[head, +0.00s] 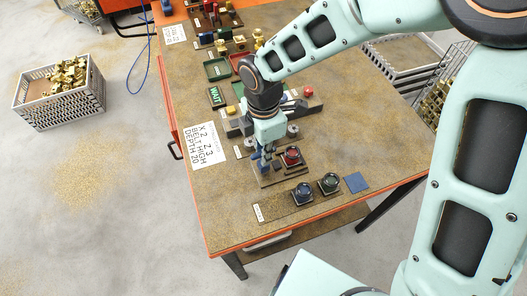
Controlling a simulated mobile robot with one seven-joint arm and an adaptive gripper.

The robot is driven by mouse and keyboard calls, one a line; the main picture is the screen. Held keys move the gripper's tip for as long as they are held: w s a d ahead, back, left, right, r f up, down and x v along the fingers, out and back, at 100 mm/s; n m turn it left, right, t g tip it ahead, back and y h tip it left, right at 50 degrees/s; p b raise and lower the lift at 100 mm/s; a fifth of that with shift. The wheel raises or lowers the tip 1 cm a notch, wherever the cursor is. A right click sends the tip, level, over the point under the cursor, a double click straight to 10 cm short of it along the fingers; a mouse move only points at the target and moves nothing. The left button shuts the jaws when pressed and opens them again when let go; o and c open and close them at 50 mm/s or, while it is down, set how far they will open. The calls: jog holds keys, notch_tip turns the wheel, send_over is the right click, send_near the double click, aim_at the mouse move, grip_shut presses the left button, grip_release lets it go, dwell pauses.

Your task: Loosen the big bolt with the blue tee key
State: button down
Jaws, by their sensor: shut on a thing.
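My gripper (266,152) points down over a small brown base plate (266,182) near the front of the workbench. It is shut on a blue piece (256,156), which looks like the blue tee key. The key's lower end is too small to make out, so I cannot tell whether it is seated on a bolt. The big bolt cannot be picked out; my gripper covers that area.
A printed sheet (207,145) lies left. The bench's front left is clear.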

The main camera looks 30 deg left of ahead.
jog(key=shift+r+p, duration=2.5)
jog(key=shift+r, duration=0.65)
jog(key=shift+d, duration=0.1)
